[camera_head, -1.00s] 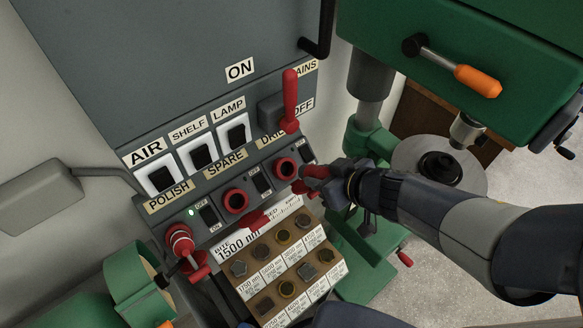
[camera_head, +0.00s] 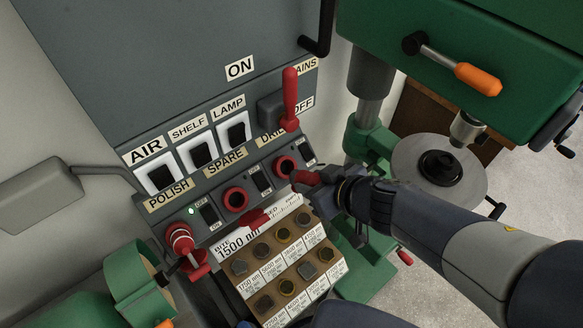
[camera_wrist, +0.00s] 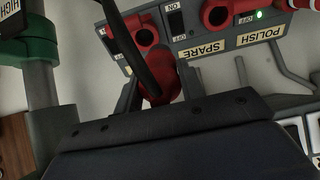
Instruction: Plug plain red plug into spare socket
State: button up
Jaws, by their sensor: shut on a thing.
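My gripper (camera_head: 322,192) is shut on a plain red plug (camera_head: 306,178), just right of and below the drill socket. In the wrist view, the red plug (camera_wrist: 158,85) is in front of the gripper body, partly hidden by a black bar or cable. The spare socket (camera_head: 236,200) is an empty red ring under the SPARE label, left of the held plug. It also shows at the top of the wrist view (camera_wrist: 218,15). The drill socket (camera_head: 285,167) is open and empty. Whether the plug touches the panel is unclear.
A red plug with pale rings (camera_head: 180,240) sits in the polish socket beside a green light. A red flap (camera_head: 254,218) juts out below the spare socket. A rack of bits (camera_head: 285,265) stands below the panel. A green drill press (camera_head: 470,60) stands right.

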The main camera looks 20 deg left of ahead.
jog(key=s+a+b, duration=0.3)
jog(key=s+a, duration=0.2)
jog(key=s, duration=0.5)
jog(key=shift+s+a+r, duration=0.15)
jog(key=shift+s+a, duration=0.2)
jog(key=shift+a, duration=0.05)
dwell(0.5)
jog(key=shift+g+h, duration=0.4)
jog(key=shift+h, duration=0.2)
jog(key=shift+w+a+r+x, duration=0.1)
jog(key=shift+x, duration=1.2)
jog(key=shift+w+a+r+x, duration=0.1)
jog(key=shift+x, duration=1.2)
jog(key=shift+a+r+x, duration=0.1)
jog(key=shift+x, duration=1.2)
jog(key=shift+b+x, duration=1.5)
jog(key=shift+x, duration=0.55)
jog(key=o, duration=1.2)
jog(key=shift+c, duration=0.2)
jog(key=shift+d, duration=0.1)
